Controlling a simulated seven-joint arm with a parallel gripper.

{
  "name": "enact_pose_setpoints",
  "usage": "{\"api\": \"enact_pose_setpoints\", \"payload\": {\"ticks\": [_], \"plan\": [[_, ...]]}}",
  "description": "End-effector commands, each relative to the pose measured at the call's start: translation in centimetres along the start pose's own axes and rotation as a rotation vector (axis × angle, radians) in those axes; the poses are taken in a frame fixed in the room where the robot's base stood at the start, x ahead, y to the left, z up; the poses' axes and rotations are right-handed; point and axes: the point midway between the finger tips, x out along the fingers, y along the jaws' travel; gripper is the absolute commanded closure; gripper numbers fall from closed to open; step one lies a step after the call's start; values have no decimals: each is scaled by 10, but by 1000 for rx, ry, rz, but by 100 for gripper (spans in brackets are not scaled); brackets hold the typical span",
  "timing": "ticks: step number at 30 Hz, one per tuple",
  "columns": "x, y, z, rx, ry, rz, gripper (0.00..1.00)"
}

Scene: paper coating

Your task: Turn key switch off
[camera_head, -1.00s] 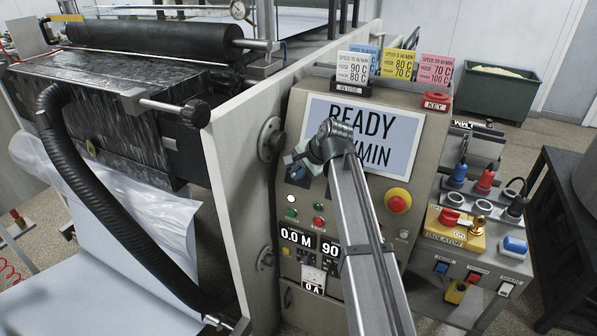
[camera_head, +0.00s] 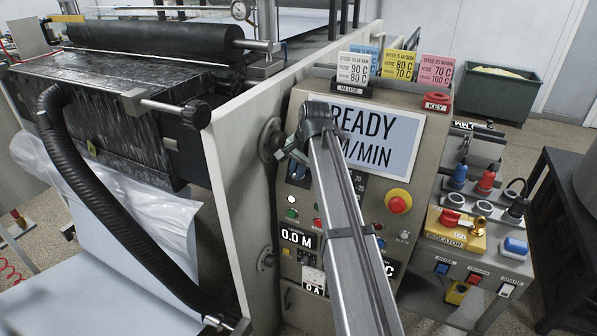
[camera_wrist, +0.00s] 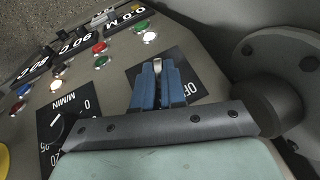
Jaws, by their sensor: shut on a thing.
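The key switch plate (camera_wrist: 135,79) is a black square on the panel in the wrist view, with the letters "OF" legible at its edge. A small pale metal key (camera_wrist: 157,64) shows between the blue fingertips. My gripper (camera_wrist: 157,80) is shut on this key at the plate. The fingers cover most of the key and the switch, so the key's exact angle cannot be told. In the head view, my wrist (camera_head: 317,118) is in front of the left part of the control panel and hides the switch.
The READY display (camera_head: 385,140) is right of my wrist. A red emergency button (camera_head: 398,201) and a dial marked M/MIN (camera_wrist: 62,125) are on the same panel. A grey machine side plate (camera_head: 228,165) stands close to its left. A yellow isolator box (camera_head: 455,230) is at the right.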

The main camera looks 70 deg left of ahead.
Motion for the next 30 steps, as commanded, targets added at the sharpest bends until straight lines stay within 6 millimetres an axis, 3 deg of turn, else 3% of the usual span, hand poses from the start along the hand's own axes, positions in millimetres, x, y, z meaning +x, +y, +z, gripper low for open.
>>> {"api": "enact_pose_setpoints", "payload": {"ticks": [15, 30], "plan": [[2, -10, 0, -229, -1, 394, 100], [3, -12, 2, -330, 0, 567, 100]]}}
